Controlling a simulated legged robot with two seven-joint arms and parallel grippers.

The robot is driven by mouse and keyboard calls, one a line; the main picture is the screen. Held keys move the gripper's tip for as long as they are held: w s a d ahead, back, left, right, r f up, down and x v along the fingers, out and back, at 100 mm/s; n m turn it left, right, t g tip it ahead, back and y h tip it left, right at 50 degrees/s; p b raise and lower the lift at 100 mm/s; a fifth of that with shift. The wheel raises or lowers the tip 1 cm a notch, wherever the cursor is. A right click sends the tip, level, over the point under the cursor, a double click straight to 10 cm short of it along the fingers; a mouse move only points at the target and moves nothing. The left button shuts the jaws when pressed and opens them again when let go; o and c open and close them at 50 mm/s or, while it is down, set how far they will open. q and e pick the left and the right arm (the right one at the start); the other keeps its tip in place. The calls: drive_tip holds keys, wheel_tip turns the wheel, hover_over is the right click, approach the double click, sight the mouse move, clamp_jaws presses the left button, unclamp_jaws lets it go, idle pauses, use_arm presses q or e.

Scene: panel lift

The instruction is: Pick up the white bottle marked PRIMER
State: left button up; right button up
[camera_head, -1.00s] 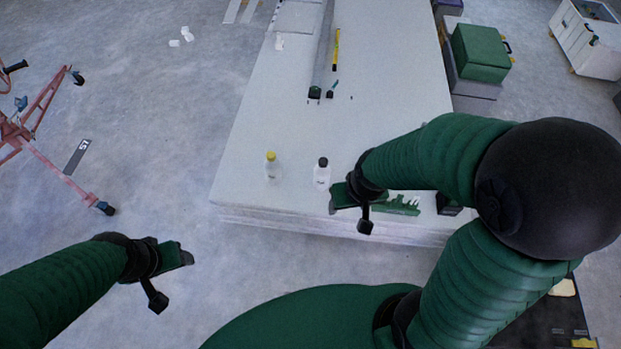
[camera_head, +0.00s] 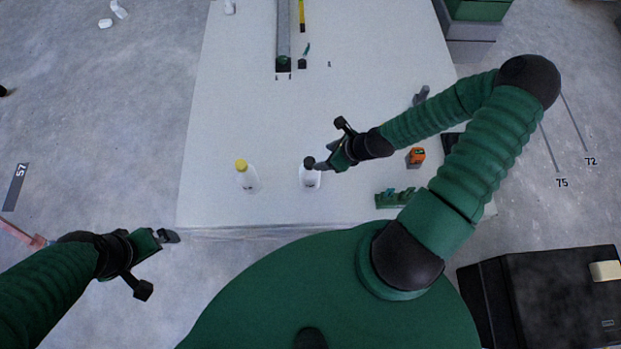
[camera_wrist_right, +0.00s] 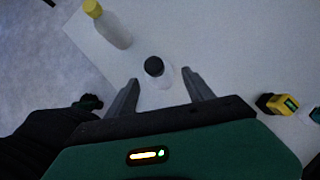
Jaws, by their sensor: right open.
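A white bottle with a black cap (camera_head: 310,181) stands upright near the front edge of the panel stack. A second white bottle with a yellow cap (camera_head: 249,181) stands to its left. The lettering on both is too small to read. My right gripper (camera_head: 318,166) is open at the black-capped bottle. In the right wrist view, this bottle (camera_wrist_right: 164,86) shows between the two spread fingers, and the yellow-capped bottle (camera_wrist_right: 114,30) stands farther off, upper left. I cannot tell if a finger touches the black-capped bottle. My left gripper (camera_head: 170,237) hangs left of the panels, away from both bottles.
The pale panel stack (camera_head: 350,110) is mostly bare. An orange tool (camera_head: 416,156) and a green rack (camera_head: 394,198) lie right of the bottles. A long grey rail (camera_head: 284,35) and a yellow level (camera_head: 301,14) lie at the back. A black case (camera_head: 540,300) stands front right.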

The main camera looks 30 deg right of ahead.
sight(312, 161)
drive_tip(key=b+x, duration=0.1)
drive_tip(key=x, duration=0.6)
drive_tip(key=shift+a+b, duration=0.25)
drive_tip(key=shift+b, duration=0.15)
drive_tip(key=b+x, duration=0.2)
drive_tip(key=x, duration=0.3)
drive_tip(key=shift+s+a, duration=0.15)
drive_tip(key=shift+a, duration=0.1)
use_arm(q)
drive_tip(key=f, duration=0.5)
drive_tip(key=shift+a, duration=0.25)
use_arm(e)
drive_tip(key=shift+r, duration=0.1)
drive_tip(key=c, duration=1.2)
clamp_jaws()
drive_tip(key=shift+s, duration=0.1)
